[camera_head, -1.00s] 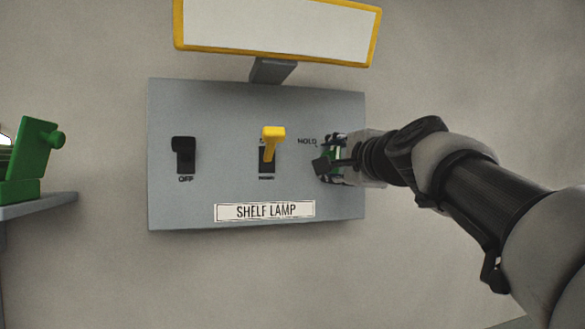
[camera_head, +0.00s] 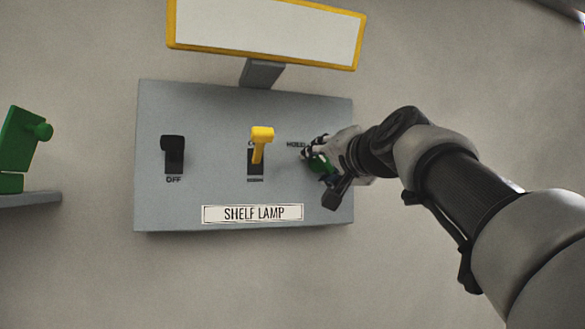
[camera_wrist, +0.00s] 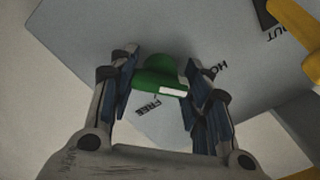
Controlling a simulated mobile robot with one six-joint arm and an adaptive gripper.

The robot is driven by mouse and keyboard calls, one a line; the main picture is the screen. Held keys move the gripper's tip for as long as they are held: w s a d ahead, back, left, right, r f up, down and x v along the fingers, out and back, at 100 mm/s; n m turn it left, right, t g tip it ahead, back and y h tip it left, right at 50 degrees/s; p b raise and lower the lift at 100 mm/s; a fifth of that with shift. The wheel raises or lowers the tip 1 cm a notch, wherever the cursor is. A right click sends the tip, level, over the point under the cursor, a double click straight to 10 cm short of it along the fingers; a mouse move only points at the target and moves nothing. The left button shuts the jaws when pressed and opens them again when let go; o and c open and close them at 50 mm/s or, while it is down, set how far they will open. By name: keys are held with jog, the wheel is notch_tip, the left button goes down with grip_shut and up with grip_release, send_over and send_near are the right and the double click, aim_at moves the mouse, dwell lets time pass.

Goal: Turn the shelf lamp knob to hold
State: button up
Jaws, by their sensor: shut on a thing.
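The green knob (camera_wrist: 158,72) sits on the right part of the grey SHELF LAMP panel (camera_head: 200,110). It carries a white mark that, in the wrist view, lies between the FREE label and the partly hidden HOLD label. I cannot tell that it lines up with either. My gripper (camera_wrist: 160,84) is shut on the knob, one finger on each side. In the head view my gripper (camera_head: 315,158) is tilted at the panel and hides much of the green knob (camera_head: 320,163). The HOLD label (camera_head: 296,145) shows just left of the fingers.
A black switch (camera_head: 173,153) marked OFF and a yellow-handled switch (camera_head: 261,140) stand left of the knob. A yellow-framed white sign (camera_head: 265,30) juts out above the panel. A green object (camera_head: 22,140) rests on a ledge at far left. The wall below is clear.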

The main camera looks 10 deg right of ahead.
jog(key=shift+n, duration=0.5)
jog(key=o, duration=1.1)
jog(key=shift+s, duration=0.1)
jog(key=s, duration=0.4)
jog(key=s+d, duration=0.1)
jog(key=s, duration=0.2)
jog(key=s+d, duration=0.1)
jog(key=s, duration=0.3)
jog(key=shift+s+d, duration=0.15)
jog(key=shift+s, duration=0.15)
